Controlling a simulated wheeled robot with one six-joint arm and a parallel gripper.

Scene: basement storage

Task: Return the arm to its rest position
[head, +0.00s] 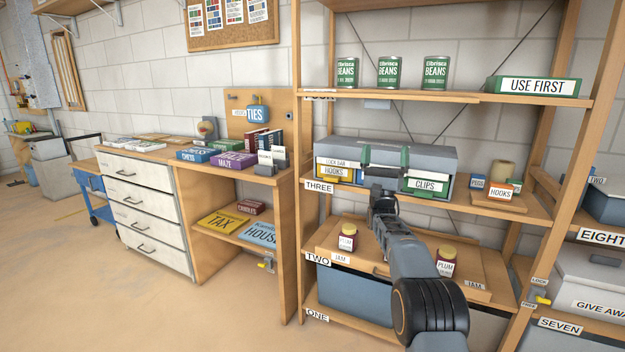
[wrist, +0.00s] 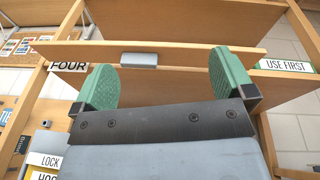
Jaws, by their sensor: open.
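My arm reaches forward from the lower right of the head view to shelf three. My gripper (head: 385,157) is open, with its two green fingers apart and nothing visible between them. It is in front of a grey-topped case (head: 440,153) marked lock bar; whether it touches the case cannot be told. In the wrist view the green fingers of my gripper (wrist: 165,85) stand wide apart, facing the edge of shelf four.
Shelf four (head: 400,95), above my gripper, holds bean cans and a green "use first" box (head: 533,90). Bins labelled hooks (head: 333,173) and clips (head: 427,185) sit beside my gripper. Plum jars (head: 347,237) (head: 446,261) stand below, near my arm. The floor at left is clear.

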